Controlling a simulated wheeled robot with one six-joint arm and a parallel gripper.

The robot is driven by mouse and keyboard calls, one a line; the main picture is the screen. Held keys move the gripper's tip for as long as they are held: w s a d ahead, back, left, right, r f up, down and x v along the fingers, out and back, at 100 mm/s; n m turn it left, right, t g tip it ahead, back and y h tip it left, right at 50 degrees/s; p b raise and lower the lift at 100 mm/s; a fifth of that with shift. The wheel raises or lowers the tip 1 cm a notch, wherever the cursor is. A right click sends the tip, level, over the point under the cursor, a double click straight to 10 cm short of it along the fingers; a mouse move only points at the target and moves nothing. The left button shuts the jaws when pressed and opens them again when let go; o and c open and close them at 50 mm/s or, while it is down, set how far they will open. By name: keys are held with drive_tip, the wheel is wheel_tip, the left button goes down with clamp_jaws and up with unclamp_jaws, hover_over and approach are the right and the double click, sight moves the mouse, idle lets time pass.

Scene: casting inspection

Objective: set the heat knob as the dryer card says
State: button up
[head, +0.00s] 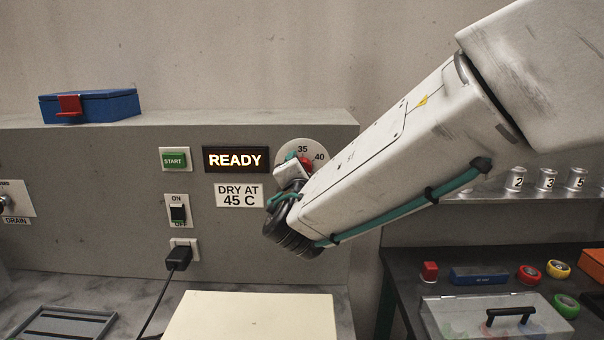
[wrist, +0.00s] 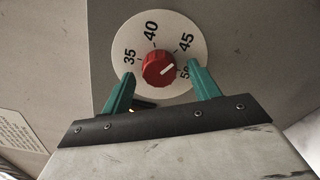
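The dryer card (head: 239,195) reads "DRY AT 45 C" under a lit READY display. The red heat knob (head: 306,162) sits on a round white dial (head: 318,147), partly hidden by my arm. In the wrist view the knob (wrist: 159,69) shows whole on the dial (wrist: 127,35), marked 35, 40, 45 and 50. Its white line points between 45 and 50. My gripper (wrist: 161,71) is open, one teal finger on each side of the knob, with gaps visible between them. Whether the fingertips reach the knob's depth is unclear.
A green START button (head: 174,160), an ON/OFF switch (head: 178,213) and a plugged-in cord (head: 178,258) are left of the dial. A blue box (head: 90,106) stands on the ledge. A dark bench with small items is at right.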

drive_tip(key=s, duration=0.8)
drive_tip(key=shift+w, duration=0.1)
idle(0.3)
drive_tip(key=s+d+f+m+g+h, duration=0.4)
drive_tip(key=s+d+m+g, duration=0.15)
drive_tip(key=d, duration=0.45)
drive_tip(key=s+d+f+m+g+h, duration=0.4)
drive_tip(key=d+m+g, duration=0.15)
drive_tip(key=d, duration=0.45)
drive_tip(key=s+d+m+g+y, duration=0.2)
drive_tip(key=s+m+y, duration=0.2)
drive_tip(key=s+m, duration=0.2)
drive_tip(key=s+d+m+g+y, duration=0.3)
drive_tip(key=s+m, duration=0.3)
drive_tip(key=s, duration=0.5)
drive_tip(key=shift+s+d+f+m+g+y, duration=0.25)
drive_tip(key=shift+d+m+g+y, duration=0.1)
drive_tip(key=shift+y, duration=0.45)
